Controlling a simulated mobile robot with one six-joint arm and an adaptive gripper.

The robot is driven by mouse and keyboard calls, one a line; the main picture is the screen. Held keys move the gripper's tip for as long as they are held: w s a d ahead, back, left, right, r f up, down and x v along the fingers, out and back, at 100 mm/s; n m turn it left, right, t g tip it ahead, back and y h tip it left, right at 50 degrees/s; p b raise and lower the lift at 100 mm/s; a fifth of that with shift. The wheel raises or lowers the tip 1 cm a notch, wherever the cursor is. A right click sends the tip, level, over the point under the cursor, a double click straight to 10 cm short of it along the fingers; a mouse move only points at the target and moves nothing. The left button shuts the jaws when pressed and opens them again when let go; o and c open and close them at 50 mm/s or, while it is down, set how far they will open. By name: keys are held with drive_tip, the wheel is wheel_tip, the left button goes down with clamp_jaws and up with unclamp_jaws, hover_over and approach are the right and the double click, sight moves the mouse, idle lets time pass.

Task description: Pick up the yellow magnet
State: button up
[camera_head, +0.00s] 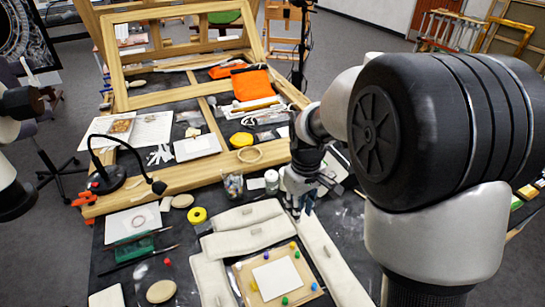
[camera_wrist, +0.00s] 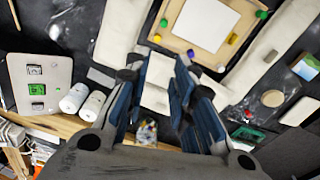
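A wooden-framed board (camera_head: 243,274) with a white sheet (camera_head: 277,277) on it lies at the bottom middle of the head view. Small coloured magnets sit around the sheet. A small yellow magnet (camera_head: 253,286) appears at its left edge. In the wrist view the board (camera_wrist: 178,42) is at the top, with a yellow magnet (camera_wrist: 235,38) near its right edge. My gripper (camera_head: 300,210) points down beyond the board, apart from the magnets. In the wrist view its blue-padded fingers (camera_wrist: 160,75) are spread, with pale cloth showing between them and nothing held.
Long pale padded weights (camera_head: 247,236) lie beside and behind the board. A glass jar (camera_head: 233,185) and a white bottle (camera_head: 271,181) stand near my gripper. A yellow tape roll (camera_head: 197,215) lies left. A black lamp (camera_head: 107,178) and a wooden frame (camera_head: 180,180) are behind.

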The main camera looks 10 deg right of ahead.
wheel_tip(320, 180, down, 3)
drive_tip(key=w+p, duration=0.1)
drive_tip(key=w, duration=0.1)
drive_tip(key=b, duration=0.3)
hover_over(292, 243)
drive_tip(key=shift+n+g, duration=0.3)
drive_tip(key=shift+n, duration=0.1)
drive_tip(key=f, duration=1.2)
drive_tip(key=shift+s+d, duration=0.2)
wheel_tip(292, 243, down, 6)
drive_tip(key=shift+w+a+r+b, duration=0.15)
drive_tip(key=shift+r+b, duration=0.05)
drive_tip(key=shift+b, duration=0.55)
drive_tip(key=shift+c, duration=0.4)
drive_tip(key=c, duration=0.4)
